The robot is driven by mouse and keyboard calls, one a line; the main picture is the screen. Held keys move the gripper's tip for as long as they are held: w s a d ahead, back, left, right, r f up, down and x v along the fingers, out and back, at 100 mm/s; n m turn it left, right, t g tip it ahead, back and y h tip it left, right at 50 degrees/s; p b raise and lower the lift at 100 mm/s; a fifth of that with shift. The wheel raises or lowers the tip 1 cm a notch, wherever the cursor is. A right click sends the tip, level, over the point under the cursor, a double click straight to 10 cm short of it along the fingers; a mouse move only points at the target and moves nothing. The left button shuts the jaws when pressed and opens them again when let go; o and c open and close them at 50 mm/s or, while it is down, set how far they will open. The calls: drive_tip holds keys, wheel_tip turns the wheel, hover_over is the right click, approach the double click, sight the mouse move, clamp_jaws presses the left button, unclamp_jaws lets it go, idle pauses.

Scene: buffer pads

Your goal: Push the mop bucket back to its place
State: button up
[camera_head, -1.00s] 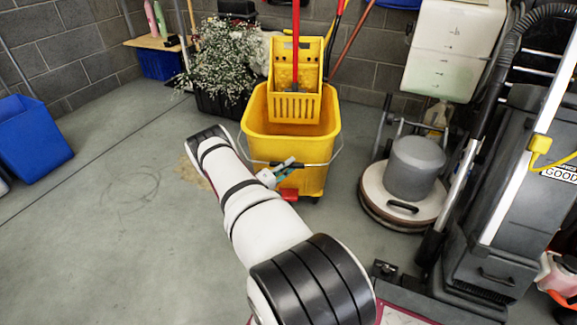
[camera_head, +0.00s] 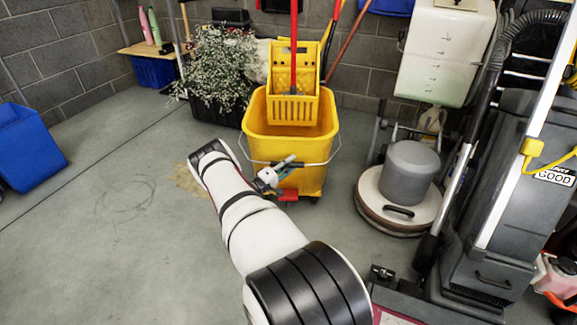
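The yellow mop bucket (camera_head: 258,140) stands upright on the grey floor near the back wall, with its yellow wringer (camera_head: 292,88) on top and a red mop handle (camera_head: 294,30) rising from it. My gripper (camera_head: 280,176) is at the bucket's lower front, partly behind my own white and black arm. It appears against or very close to the bucket's front wall; contact is not clear. Its fingers are small and partly hidden, so their opening does not show clearly.
A potted plant (camera_head: 218,66) stands close behind the bucket at left. A round floor machine (camera_head: 406,185) is at right, beside a grey upright cleaning machine (camera_head: 505,190). A blue bin (camera_head: 30,148) is at far left.

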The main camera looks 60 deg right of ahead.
drive_tip(key=shift+o, duration=0.6)
drive_tip(key=v, duration=1.2)
drive_tip(key=shift+f, duration=0.1)
